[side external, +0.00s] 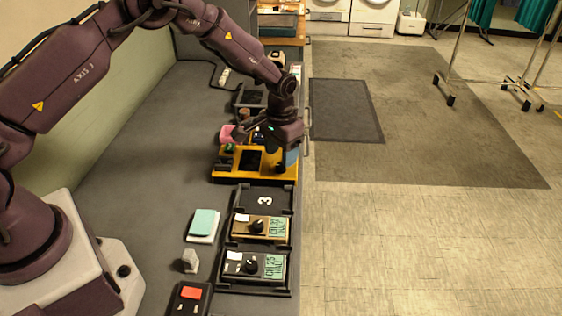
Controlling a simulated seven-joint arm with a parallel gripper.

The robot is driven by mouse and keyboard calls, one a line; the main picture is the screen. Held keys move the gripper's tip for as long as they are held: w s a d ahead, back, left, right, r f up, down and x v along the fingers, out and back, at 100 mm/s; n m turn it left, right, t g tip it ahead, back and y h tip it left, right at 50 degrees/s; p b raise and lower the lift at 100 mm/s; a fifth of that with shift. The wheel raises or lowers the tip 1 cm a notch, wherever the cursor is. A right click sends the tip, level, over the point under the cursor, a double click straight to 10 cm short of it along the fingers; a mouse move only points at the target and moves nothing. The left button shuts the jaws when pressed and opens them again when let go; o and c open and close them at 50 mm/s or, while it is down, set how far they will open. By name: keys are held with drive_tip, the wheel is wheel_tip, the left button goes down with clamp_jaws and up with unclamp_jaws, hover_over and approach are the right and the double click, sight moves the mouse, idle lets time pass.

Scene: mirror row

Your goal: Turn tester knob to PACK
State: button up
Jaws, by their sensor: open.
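A yellow tester-like unit (226,177) with a dark panel lies across the bench below my gripper. My gripper (274,152) is over its right part, pointing down. The fingertips are small and dark, and I cannot tell whether they touch anything. My gripper is open. The unit's knob cannot be made out; my gripper covers part of the unit. No PACK marking is readable. Nearer the camera, a tan box with a black knob (257,227) and a dark box with a black knob (250,267) sit in a black tray, each with a green label.
A black tray (264,200) marked 3 adjoins the yellow unit. A pink item (227,134) is beside my gripper. A teal-topped pad (203,224), a small grey block (189,260) and a dark box with a red panel (191,294) lie nearer. The left bench is clear.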

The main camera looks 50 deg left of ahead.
sight(281, 168)
drive_tip(key=shift+f, duration=1.7)
drive_tip(key=c, duration=0.9)
